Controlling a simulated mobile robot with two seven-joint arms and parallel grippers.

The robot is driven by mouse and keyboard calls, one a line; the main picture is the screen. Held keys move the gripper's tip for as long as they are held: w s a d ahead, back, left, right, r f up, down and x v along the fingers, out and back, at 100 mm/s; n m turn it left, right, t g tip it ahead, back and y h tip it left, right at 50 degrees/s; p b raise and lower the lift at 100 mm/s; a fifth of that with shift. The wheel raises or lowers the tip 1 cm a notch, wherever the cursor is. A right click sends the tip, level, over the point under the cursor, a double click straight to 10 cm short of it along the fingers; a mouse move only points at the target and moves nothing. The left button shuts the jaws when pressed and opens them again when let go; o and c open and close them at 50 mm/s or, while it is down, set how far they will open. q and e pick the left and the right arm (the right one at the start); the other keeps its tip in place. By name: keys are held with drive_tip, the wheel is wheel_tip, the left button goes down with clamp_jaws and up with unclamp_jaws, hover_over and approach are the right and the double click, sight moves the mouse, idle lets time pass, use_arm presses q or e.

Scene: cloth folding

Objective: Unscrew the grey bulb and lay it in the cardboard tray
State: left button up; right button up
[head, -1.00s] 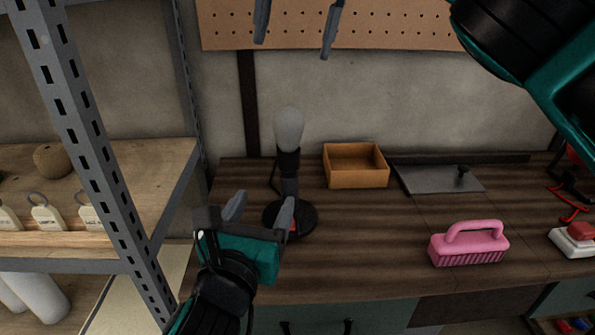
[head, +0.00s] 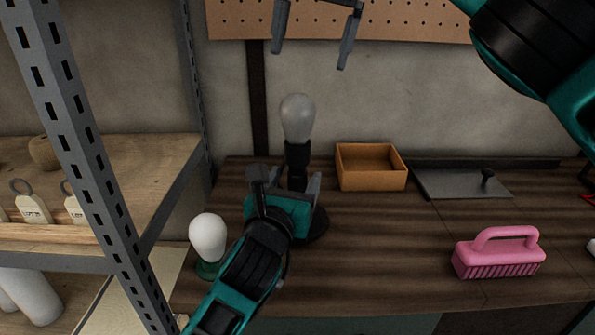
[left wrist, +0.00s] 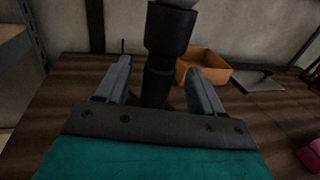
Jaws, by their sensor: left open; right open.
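The grey bulb (head: 297,118) sits upright in the black socket (head: 297,156) of a lamp stand on the bench. My left gripper (head: 286,181) is open, with its fingers on either side of the black stem, below the bulb. In the left wrist view the stem (left wrist: 158,85) stands between the open fingers (left wrist: 160,88); I cannot tell whether they touch it. Only the bulb's lower end shows at that view's top edge. My right gripper (head: 311,57) is open and empty above the bulb. The cardboard tray (head: 371,182) stands right of the lamp and looks empty.
A white bulb (head: 208,237) on a green base stands at the bench's left front, beside my left arm. A pink brush (head: 498,254) and a grey plate with a knob (head: 460,184) lie to the right. A metal shelf post (head: 95,170) rises at left.

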use_arm(q)
drive_tip(key=shift+x, duration=1.4)
clamp_jaws()
